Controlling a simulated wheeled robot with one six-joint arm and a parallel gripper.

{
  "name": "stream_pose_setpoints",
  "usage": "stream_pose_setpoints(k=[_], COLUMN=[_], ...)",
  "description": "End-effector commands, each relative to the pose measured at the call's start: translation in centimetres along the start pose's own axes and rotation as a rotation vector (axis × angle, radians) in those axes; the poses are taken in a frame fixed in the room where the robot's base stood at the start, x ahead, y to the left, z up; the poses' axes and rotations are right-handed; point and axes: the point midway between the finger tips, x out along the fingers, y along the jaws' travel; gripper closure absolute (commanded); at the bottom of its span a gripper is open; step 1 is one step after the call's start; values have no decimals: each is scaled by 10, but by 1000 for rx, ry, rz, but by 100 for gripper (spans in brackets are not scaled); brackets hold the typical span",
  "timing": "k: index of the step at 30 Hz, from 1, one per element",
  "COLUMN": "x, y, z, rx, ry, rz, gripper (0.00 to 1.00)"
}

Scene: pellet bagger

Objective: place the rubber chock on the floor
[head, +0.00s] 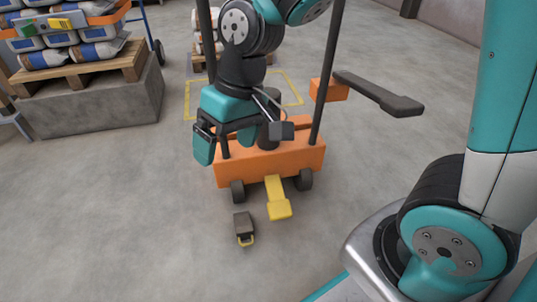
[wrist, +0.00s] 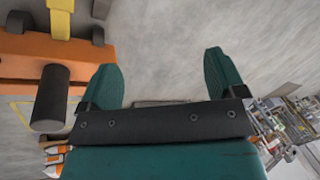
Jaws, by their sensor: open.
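The rubber chock (head: 243,228), a dark block with a yellow handle at its near end, rests on the floor in front of the orange cart's left wheel. It looks apart from the wheel. A dark piece at the top of the wrist view (wrist: 101,8) may be part of the chock, cut by the frame edge. My gripper (head: 226,148) hangs above the cart's left end, higher than the chock and farther back. In the wrist view its two teal fingers (wrist: 160,66) are wide apart with only floor between them.
The orange cart (head: 290,163) has dark posts, a yellow pedal (head: 278,198) and a dark upright cylinder (wrist: 50,97). A dark bar (head: 380,94) juts out to the right. Sacks on a pallet (head: 85,75) stand at back left. The floor around the chock is clear.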

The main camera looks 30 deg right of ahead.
Motion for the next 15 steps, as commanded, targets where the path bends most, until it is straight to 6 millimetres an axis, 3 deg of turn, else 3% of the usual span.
stream_pose_setpoints(k=[1,3,7,10,15], x=[-17,-33,-49,-54,-55], y=[-11,-23,-37,-42,-44], z=[20,47,85,101,107], rx=[-55,-128,-228,-272,-290], ry=[13,17,21,22,20], rz=[-12,-27,-44,-50,-52], gripper=[11,11,11,11,11])
